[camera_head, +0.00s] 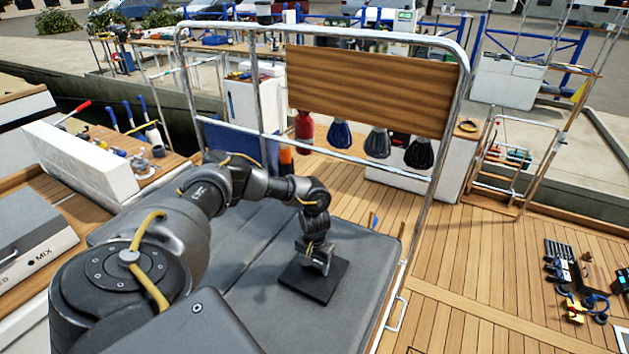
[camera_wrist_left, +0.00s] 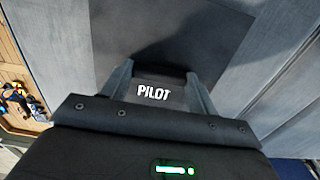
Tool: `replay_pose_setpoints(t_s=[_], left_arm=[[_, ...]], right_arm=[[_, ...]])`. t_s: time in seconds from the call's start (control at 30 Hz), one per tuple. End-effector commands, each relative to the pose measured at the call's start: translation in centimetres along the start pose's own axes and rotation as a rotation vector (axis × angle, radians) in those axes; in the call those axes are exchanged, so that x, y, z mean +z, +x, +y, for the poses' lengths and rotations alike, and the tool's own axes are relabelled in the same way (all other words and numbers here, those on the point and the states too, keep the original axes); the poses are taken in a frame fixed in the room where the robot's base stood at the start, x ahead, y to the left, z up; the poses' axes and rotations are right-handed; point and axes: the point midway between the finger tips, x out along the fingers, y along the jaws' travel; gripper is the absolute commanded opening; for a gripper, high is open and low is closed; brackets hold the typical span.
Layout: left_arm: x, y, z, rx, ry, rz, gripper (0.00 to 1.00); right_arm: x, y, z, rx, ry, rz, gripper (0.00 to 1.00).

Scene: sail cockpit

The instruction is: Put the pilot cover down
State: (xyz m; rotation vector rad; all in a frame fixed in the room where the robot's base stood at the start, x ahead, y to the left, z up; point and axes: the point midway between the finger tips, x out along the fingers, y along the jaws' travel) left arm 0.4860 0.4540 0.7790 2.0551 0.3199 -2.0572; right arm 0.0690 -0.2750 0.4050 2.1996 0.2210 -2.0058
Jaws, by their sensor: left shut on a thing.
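The pilot cover (camera_wrist_left: 154,92) is a small dark piece with white PILOT lettering, seen between the fingers of my left gripper in the left wrist view. My left gripper (camera_head: 317,266) is shut on it and points down over a flat black square (camera_head: 309,286) on the grey surface. The black square also shows in the left wrist view (camera_wrist_left: 170,30), beyond the cover. In the head view the cover is too small and dark to make out clearly. I cannot tell whether it touches the square. My right gripper is not in view.
The grey surface (camera_head: 240,310) around the black square is clear. A metal rail frame (camera_head: 430,200) with a wooden board (camera_head: 370,88) stands beyond it. Fenders hang below the board. Small tools (camera_head: 575,285) lie on the wooden deck at right.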

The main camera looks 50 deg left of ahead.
Motion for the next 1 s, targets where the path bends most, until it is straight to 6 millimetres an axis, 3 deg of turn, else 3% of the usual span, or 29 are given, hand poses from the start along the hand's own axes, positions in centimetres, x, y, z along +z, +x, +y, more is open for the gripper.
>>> replay_pose_setpoints(t_s=[0.03, 0.17, 0.57, 1.0], left_arm=[[0.0, 0.0, 0.0, 0.000, 0.000, 0.000, 0.63], [0.0, 0.0, 0.0, 0.000, 0.000, 0.000, 0.80], [-0.1, -0.8, 0.1, 0.002, 0.000, 0.001, 0.81], [-0.1, -9.3, 0.1, 0.003, 0.001, 0.003, 0.81]], right_arm=[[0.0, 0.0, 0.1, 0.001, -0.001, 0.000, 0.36], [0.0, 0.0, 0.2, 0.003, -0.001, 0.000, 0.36], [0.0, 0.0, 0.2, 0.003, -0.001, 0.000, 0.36], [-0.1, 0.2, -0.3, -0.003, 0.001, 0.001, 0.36]])
